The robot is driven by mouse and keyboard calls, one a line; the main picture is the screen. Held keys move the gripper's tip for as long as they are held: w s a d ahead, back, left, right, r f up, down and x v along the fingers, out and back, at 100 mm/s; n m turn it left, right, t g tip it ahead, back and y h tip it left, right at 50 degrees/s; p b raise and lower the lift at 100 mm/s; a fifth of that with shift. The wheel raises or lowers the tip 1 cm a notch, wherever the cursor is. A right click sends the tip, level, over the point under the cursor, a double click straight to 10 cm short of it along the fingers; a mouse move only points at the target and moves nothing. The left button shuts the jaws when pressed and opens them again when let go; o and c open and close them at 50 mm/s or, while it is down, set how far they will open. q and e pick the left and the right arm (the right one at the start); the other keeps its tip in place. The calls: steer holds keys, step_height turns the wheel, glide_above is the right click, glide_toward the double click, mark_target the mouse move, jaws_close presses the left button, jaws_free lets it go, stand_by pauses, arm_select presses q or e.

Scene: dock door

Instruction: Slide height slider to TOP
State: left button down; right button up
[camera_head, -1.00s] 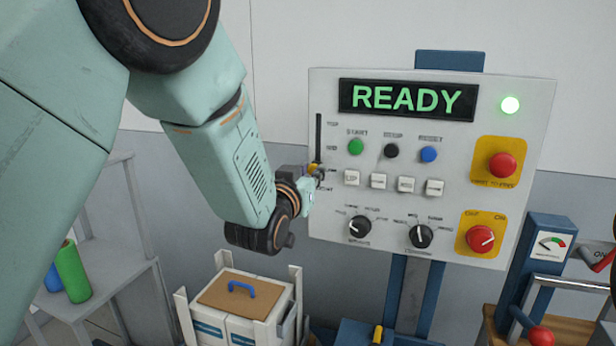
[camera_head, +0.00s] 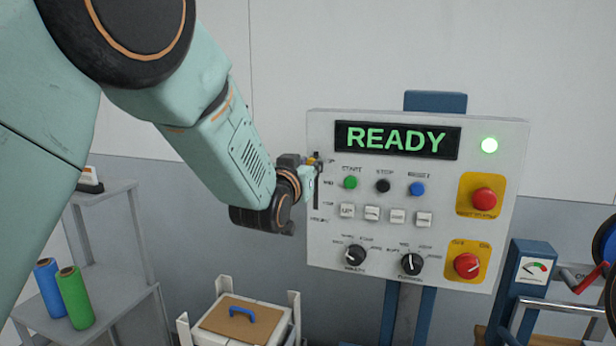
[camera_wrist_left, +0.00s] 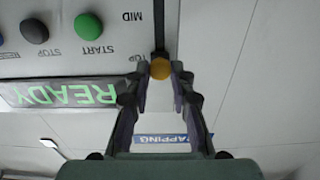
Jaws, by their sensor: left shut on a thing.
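The control panel (camera_head: 330,230) has a vertical dark slot (camera_head: 317,193) along its left edge, which is the height slider's track. The slider's yellow knob (camera_head: 317,156) is at the upper end of this slot. In the left wrist view, which is upside down, the round yellow knob (camera_wrist_left: 160,68) is beside the TOP label (camera_wrist_left: 137,57), with the slot (camera_wrist_left: 158,25) running away past MID. My left gripper (camera_head: 311,168) is shut on the knob, its fingertips (camera_wrist_left: 160,78) on either side of it. My right gripper is not in view.
Buttons, dials and a red stop button (camera_head: 484,201) are on the panel, right of the slot. A READY display (camera_head: 395,140) is lit green.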

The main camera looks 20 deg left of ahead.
arm_select(q)
steer(key=shift+r, duration=0.35)
steer(key=c, duration=1.5)
jaws_free()
steer(key=shift+c, duration=0.2)
steer(key=o, duration=0.4)
steer(key=shift+s+f, duration=0.1)
steer(key=s, duration=1.2)
steer(key=shift+a, duration=0.25)
